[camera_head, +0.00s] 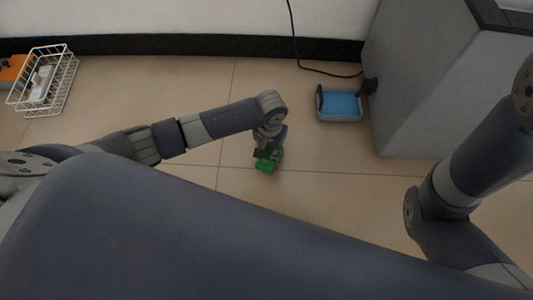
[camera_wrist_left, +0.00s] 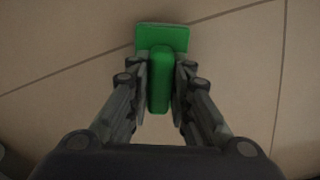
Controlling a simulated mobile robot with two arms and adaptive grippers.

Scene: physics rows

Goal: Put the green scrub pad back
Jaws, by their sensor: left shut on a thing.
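The green scrub pad (camera_head: 268,163) is in my left gripper (camera_head: 269,150), near the middle of the head view. In the left wrist view, the pad (camera_wrist_left: 162,38) shows a flat green plate with a raised green grip. The fingers of my left gripper (camera_wrist_left: 160,82) are shut on that grip from both sides. Tiled floor lies beneath the pad; I cannot tell the height between them. My right arm comes in at the right of the head view, but its gripper is out of view.
A grey tray with a blue inside (camera_head: 318,104) sits on the floor beside a large grey block (camera_head: 425,85). A white wire basket (camera_head: 66,84) stands at the far left, with orange and white things. A black cable (camera_head: 296,42) hangs down the wall. The middle floor is clear.

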